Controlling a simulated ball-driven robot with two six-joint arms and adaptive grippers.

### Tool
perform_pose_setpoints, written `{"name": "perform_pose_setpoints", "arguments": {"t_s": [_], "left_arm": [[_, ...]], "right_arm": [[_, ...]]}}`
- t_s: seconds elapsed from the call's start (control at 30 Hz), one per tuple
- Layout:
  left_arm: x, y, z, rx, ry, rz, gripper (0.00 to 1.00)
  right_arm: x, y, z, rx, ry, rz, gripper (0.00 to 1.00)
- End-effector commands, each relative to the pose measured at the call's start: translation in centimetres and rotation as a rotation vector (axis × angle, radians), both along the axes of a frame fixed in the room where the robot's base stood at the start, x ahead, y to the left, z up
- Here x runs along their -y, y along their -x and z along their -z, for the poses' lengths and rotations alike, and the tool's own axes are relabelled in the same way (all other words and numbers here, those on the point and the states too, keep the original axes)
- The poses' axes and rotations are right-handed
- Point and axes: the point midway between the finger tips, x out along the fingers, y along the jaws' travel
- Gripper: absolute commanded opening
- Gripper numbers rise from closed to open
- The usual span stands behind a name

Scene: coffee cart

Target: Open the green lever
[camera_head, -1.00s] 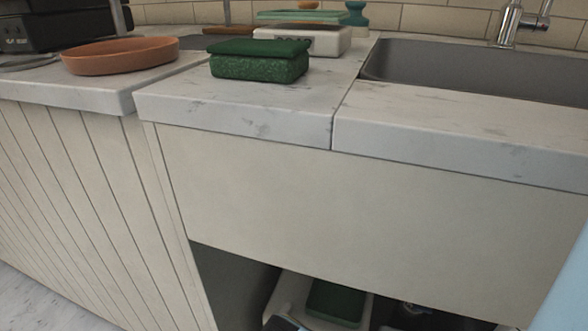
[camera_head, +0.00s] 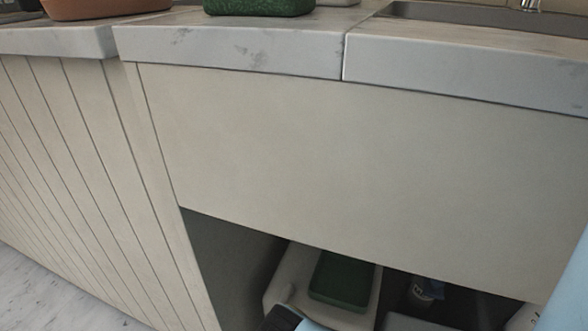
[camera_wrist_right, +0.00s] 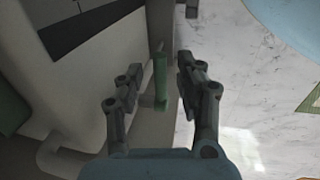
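The green lever (camera_wrist_right: 160,82) is a short upright bar in the right wrist view, near the pale edge of a cabinet-like surface. My right gripper (camera_wrist_right: 160,68) is open, with one dark finger on each side of the lever. Gaps show between the lever and both fingers, so they do not look closed on it. The lever cannot be made out in the head view. My left gripper is not recognisable in any view.
In the head view, the pale cabinet front (camera_head: 330,165) lies under a marble countertop (camera_head: 240,50). Below is an open dark space with a white bin holding a dark green insert (camera_head: 342,280) and a small bottle (camera_head: 426,288). A green sponge (camera_head: 258,6) sits on the counter.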

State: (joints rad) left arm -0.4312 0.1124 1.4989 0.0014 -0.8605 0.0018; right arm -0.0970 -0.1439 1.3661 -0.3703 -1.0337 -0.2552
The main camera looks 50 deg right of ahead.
Motion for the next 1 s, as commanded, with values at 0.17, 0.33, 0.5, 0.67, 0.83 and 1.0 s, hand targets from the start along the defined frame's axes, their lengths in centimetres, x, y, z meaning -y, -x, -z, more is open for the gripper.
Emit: {"name": "perform_pose_setpoints", "arguments": {"t_s": [0.17,0.33,0.5,0.67,0.83,1.0], "left_arm": [[0.01,0.02,0.02,0.000,0.000,0.000,0.00],[0.01,0.02,0.03,0.000,0.000,0.000,0.00],[0.01,0.01,0.03,0.000,0.000,0.000,0.00],[0.02,-0.03,0.03,0.001,0.000,0.000,0.00],[0.05,-0.11,-0.05,0.004,0.000,-0.001,0.00],[-0.17,0.47,0.53,0.002,-0.001,-0.002,0.00]], "right_arm": [[-0.01,0.00,-0.01,0.000,0.000,0.000,0.24],[-0.01,0.01,0.00,0.000,0.000,0.000,0.02],[0.00,0.02,0.01,0.000,0.000,0.000,0.00],[0.01,0.03,0.01,0.000,0.000,0.000,0.00],[0.03,0.09,0.05,0.007,-0.003,0.001,0.00],[0.13,0.24,0.25,0.049,-0.019,0.000,0.00]]}}
